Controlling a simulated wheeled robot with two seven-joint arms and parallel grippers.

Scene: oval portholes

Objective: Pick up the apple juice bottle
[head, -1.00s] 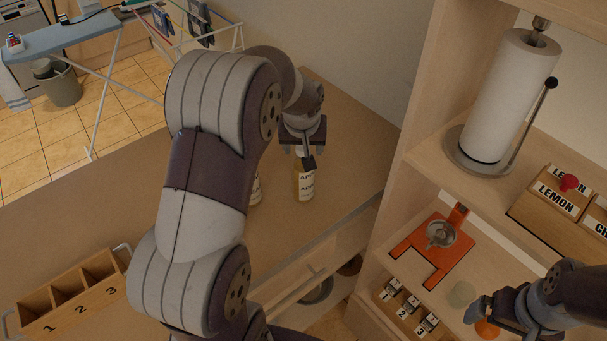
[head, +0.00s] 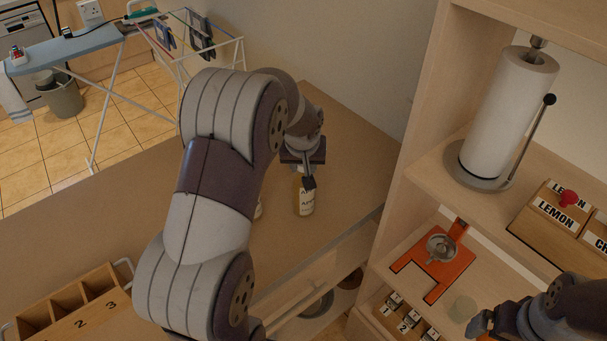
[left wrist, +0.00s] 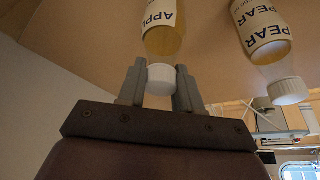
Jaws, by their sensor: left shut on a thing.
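The apple juice bottle (head: 306,203) stands upright on the wooden counter in the head view, with a pale label reading "AP…". In the left wrist view its label (left wrist: 159,13) reads "APPL…", and its white cap (left wrist: 161,73) sits between my fingers. My left gripper (head: 303,180) is over the bottle's top and shut on its cap; its fingertips also show in the left wrist view (left wrist: 160,85). I cannot tell whether the bottle is clear of the counter. My right gripper (head: 483,324) is by the shelf at the lower right; its jaws are unclear.
A pear bottle (left wrist: 262,30) stands close beside the apple bottle; my left arm mostly hides it in the head view. A numbered wooden box (head: 90,308) is at the lower left. Shelving with a paper towel roll (head: 507,115) and an orange stand (head: 433,268) rises at right.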

